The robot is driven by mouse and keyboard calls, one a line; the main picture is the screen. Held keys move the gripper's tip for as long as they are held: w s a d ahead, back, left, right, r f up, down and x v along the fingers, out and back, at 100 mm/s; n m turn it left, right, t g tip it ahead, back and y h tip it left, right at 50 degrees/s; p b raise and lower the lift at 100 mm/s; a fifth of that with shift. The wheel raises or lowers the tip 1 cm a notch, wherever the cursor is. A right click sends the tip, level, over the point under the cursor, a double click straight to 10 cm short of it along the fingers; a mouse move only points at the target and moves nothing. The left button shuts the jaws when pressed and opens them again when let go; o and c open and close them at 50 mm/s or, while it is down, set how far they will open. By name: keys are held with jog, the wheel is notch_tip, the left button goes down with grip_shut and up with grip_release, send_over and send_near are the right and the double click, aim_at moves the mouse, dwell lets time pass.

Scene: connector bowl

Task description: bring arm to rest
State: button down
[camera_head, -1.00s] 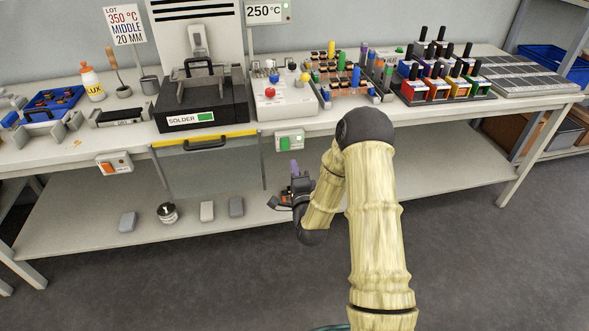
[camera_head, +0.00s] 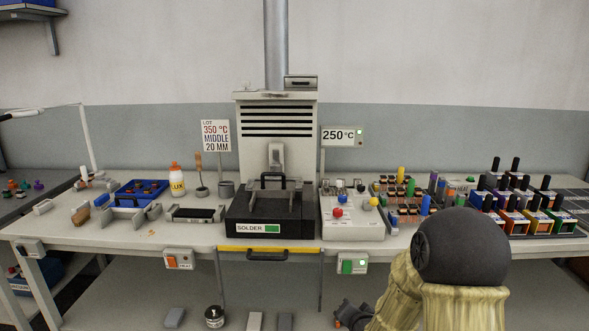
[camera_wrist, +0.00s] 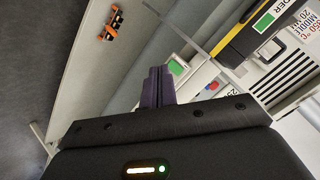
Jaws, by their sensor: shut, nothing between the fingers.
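My gripper shows in the wrist view (camera_wrist: 158,86) with its purple fingers together and nothing between them. In the head view, only the dark wrist end of my arm (camera_head: 352,314) shows at the bottom edge, in front of the bench and below its top; the fingertips cannot be made out there. My arm is bent, with its dark round joint in front of the bench's right part. The wrist view is tilted and shows the bench front beyond the fingers.
The workbench (camera_head: 190,237) carries a black solder unit (camera_head: 270,215), a grey control box (camera_head: 352,228), a blue tray (camera_head: 127,197) and coloured bins (camera_head: 512,222). A green-switch box (camera_head: 352,264) hangs on its front edge. Several small items lie on the lower shelf (camera_head: 130,300).

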jog(key=s+d+r+n+g+h, duration=0.15)
jog(key=s+n+g, duration=0.25)
jog(key=s, duration=0.7)
jog(key=s+r+n+g+y, duration=0.15)
jog(key=s+n+g, duration=0.3)
jog(key=s, duration=0.65)
notch_tip(320, 180, up, 22)
jog(key=h+p, duration=0.1)
jog(key=p, duration=2)
jog(key=shift+a+f+m, duration=0.15)
jog(key=shift+m, duration=0.3)
jog(key=shift+w, duration=0.1)
jog(key=shift+s, duration=0.2)
